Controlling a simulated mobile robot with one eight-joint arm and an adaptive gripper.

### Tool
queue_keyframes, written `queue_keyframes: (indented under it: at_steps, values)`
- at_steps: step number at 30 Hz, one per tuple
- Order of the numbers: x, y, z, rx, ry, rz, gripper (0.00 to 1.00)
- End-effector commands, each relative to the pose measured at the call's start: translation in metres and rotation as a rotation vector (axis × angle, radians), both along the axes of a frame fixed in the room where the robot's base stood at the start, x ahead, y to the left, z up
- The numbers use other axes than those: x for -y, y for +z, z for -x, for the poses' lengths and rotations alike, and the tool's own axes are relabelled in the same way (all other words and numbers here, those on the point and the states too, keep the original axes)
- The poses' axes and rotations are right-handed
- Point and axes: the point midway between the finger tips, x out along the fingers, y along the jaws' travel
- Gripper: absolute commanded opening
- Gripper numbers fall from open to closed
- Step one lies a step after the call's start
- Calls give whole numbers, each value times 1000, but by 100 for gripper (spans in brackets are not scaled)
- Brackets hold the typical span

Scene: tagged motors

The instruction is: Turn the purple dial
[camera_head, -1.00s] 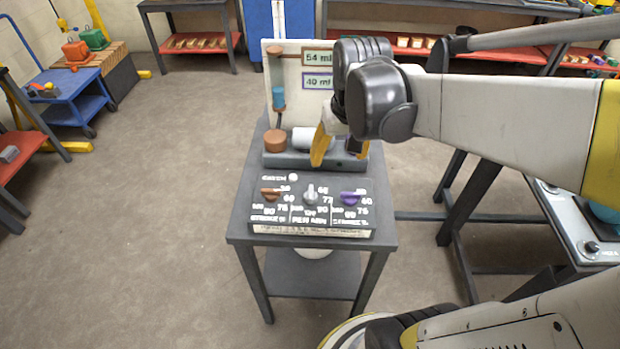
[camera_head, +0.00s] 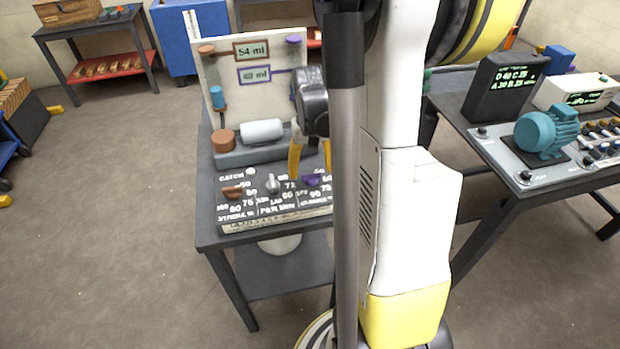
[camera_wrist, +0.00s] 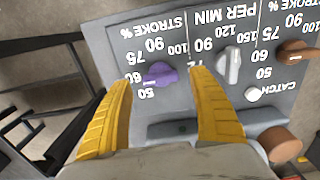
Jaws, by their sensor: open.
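The purple dial (camera_head: 312,180) sits at the right end of a row of three dials on the dark control panel (camera_head: 262,211), partly behind my arm in the head view. In the wrist view the purple dial (camera_wrist: 159,74) shows upside down, ahead of and between my two yellow fingers. My gripper (camera_wrist: 165,88) is open and empty, its fingers apart on either side of the view. In the head view my gripper (camera_head: 297,150) hangs over the back of the panel, close to the purple dial. I cannot tell its exact height over the dial.
A silver dial (camera_head: 272,184) and a brown dial (camera_head: 232,192) are left of the purple one. A white cylinder (camera_head: 262,131) and an upright board (camera_head: 250,80) stand behind. A second table (camera_head: 490,215) with a teal motor (camera_head: 545,132) is at right.

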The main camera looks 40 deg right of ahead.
Motion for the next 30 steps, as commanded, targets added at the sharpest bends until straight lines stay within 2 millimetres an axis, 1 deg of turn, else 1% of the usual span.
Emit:
queue_keyframes:
  at_steps: [1, 4, 7, 14, 15, 17, 18, 20, 30]
  values:
    - [0, -9, 0, 0, 0, 0, 70]
    - [0, -17, 0, 0, 0, 0, 70]
    - [0, -20, 0, 0, 0, 0, 70]
    - [0, -20, 0, 0, 0, 0, 70]
    - [0, -20, 0, 0, 0, 0, 65]
    - [0, -20, 0, 0, 0, 0, 47]
    - [0, -20, 0, 0, 0, 0, 35]
    - [0, -20, 0, 0, 0, 0, 17]
    - [0, -20, 0, 0, -34, 0, 17]
